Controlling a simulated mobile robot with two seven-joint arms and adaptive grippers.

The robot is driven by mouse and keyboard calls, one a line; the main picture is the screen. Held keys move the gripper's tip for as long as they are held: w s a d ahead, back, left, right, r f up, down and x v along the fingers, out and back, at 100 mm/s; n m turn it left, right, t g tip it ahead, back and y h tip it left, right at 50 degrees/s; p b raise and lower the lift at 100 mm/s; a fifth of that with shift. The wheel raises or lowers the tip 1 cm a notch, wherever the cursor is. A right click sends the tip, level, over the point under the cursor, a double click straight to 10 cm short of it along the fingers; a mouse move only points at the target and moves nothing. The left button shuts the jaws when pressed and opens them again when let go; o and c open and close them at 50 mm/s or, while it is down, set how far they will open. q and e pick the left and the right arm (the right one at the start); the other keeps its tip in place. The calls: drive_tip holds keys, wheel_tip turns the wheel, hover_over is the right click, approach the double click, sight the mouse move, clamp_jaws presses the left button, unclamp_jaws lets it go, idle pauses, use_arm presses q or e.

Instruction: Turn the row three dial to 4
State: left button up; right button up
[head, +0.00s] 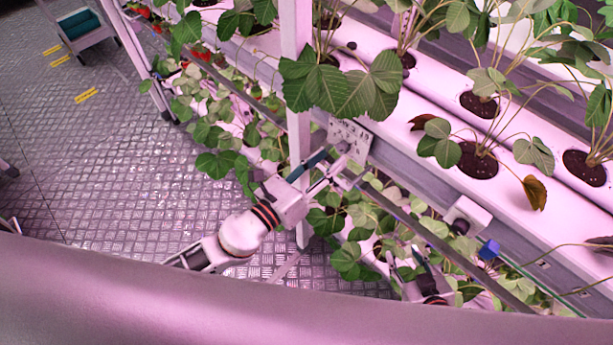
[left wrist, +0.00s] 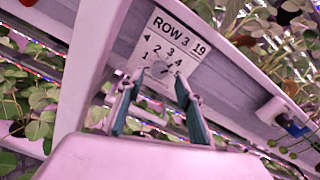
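The plate also shows in the head view (head: 350,136), on the rack's side by a post. My left gripper (left wrist: 160,76) is open, its two teal-padded fingers apart on either side of the knob in the picture; I cannot tell whether they touch it. It also shows in the head view (head: 340,166), just below the plate. My right gripper (head: 415,265) is low on the right, partly hidden by leaves.
White planting gutters (head: 420,100) with leafy strawberry plants run along the rack. A white rack post (head: 299,130) stands left of the plate. A blue valve handle (head: 489,249) juts out at right.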

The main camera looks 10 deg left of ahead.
use_arm(q)
drive_tip(key=v, duration=0.9)
drive_tip(key=shift+w, duration=0.1)
